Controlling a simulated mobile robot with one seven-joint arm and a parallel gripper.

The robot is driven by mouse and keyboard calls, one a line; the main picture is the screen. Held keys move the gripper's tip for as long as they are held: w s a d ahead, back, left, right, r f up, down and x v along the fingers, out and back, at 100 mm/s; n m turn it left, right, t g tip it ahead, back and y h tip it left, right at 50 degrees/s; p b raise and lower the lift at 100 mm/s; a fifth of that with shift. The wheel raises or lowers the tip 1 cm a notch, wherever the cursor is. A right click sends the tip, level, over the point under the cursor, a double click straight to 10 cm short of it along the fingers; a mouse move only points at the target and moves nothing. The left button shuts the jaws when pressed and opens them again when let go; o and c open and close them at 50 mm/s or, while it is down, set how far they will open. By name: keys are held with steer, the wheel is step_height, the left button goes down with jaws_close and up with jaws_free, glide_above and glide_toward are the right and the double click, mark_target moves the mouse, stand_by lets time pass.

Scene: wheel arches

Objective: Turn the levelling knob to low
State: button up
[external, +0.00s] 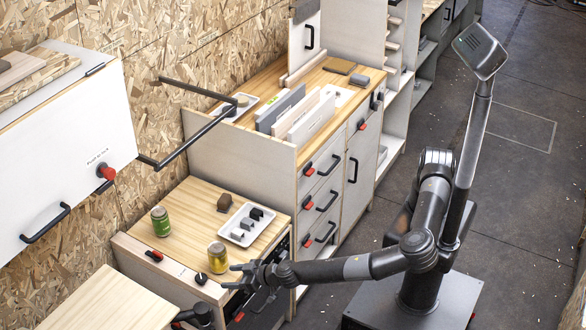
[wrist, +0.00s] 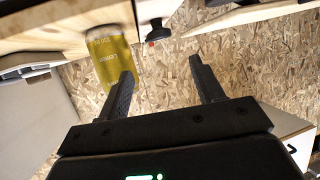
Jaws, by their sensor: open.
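A small black round knob (external: 201,279) sits on the pale strip along the left edge of the low wooden counter (external: 190,222). A black latch-like piece with a red end (external: 154,255) is farther back on that strip. Labels are too small to read, so I cannot tell the knob's setting. My gripper (external: 233,277) is open and empty, right of the black knob and apart from it. In the wrist view the open fingers (wrist: 161,70) have nothing between them; a black-and-red piece (wrist: 157,32) shows beyond them. I cannot tell which fitting it is.
A yellow can (external: 217,257) stands close behind my gripper; it also shows beside the left finger in the wrist view (wrist: 112,58). A green can (external: 160,221) and a white tray (external: 245,225) with small blocks stand on the counter. A wall cabinet (external: 70,150) hangs at left.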

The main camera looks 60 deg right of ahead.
mark_target(201, 277)
steer(key=shift+a+m+h, duration=2.2)
steer(key=shift+a+h, duration=0.15)
steer(key=shift+h, duration=0.15)
steer(key=x, duration=1)
steer(key=shift+w+d, duration=0.15)
steer(key=shift+w, duration=0.25)
steer(key=c, duration=1)
